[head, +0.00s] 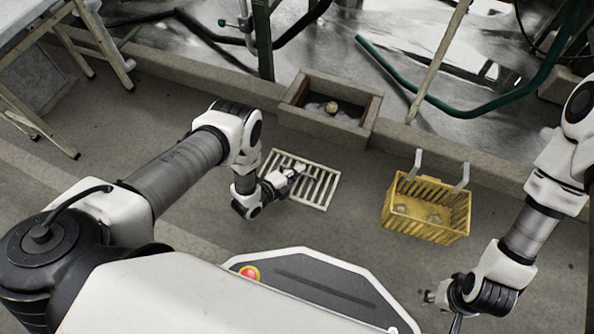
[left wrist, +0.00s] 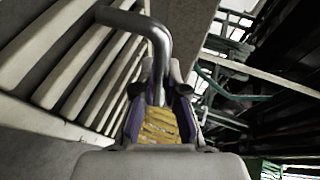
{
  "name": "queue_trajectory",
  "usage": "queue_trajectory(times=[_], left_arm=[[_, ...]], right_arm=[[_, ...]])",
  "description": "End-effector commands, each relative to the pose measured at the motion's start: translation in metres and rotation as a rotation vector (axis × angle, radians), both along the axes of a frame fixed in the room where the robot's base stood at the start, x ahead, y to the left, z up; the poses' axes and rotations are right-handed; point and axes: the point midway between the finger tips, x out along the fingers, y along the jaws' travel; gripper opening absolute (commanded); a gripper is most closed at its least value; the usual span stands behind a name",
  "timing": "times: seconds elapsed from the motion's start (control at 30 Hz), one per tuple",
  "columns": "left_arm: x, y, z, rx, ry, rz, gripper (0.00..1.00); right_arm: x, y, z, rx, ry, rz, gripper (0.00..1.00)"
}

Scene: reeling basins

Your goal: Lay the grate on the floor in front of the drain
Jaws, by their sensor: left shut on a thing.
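The pale slatted grate (head: 322,196) is level or nearly so, just in front of the box-like drain (head: 336,121) in the head view. I cannot tell whether it touches the floor. Its slats also fill the left of the left wrist view (left wrist: 75,75). My left gripper (head: 296,172) is over the grate's middle, shut on a bent grey metal handle (left wrist: 157,45) that reaches toward the grate. A yellow patterned patch shows between the fingers; I cannot tell what it is. My right gripper (head: 440,308) is empty at the lower right, its fingers apart.
A yellow basket (head: 428,225) with two grey hooks stands on the floor to the right. A round object (head: 331,107) lies inside the drain. A low kerb (head: 210,78) runs along the back, with green pipes (head: 450,108) beyond. Floor between grate and basket is clear.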

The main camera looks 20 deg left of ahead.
Motion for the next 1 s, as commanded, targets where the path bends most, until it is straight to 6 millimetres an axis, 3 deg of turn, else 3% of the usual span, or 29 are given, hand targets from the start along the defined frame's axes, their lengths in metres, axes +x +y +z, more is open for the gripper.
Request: queue_trajectory(times=[0.03, 0.07, 0.1, 0.47, 0.8, 1.0], left_arm=[[0.000, 0.000, -0.001, 0.000, 0.000, 0.000, 0.21], [0.000, 0.000, -0.001, 0.000, 0.000, 0.000, 0.32], [0.000, 0.000, -0.001, 0.000, 0.000, 0.000, 0.36], [-0.004, 0.002, 0.005, 0.001, 0.001, 0.001, 0.36], [-0.073, 0.033, 0.034, 0.001, 0.005, 0.002, 0.36], [-0.100, 0.046, 0.041, 0.000, 0.001, 0.001, 0.36]], right_arm=[[0.000, 0.000, -0.001, 0.000, 0.000, 0.000, 0.40], [0.000, 0.000, 0.000, 0.000, 0.000, 0.000, 0.40], [0.000, 0.000, 0.000, 0.000, 0.000, 0.000, 0.40], [0.000, 0.000, 0.006, 0.000, 0.001, 0.000, 0.40], [-0.002, 0.001, 0.049, 0.001, 0.005, 0.007, 0.40], [-0.002, 0.001, 0.060, 0.001, 0.005, 0.007, 0.40]])
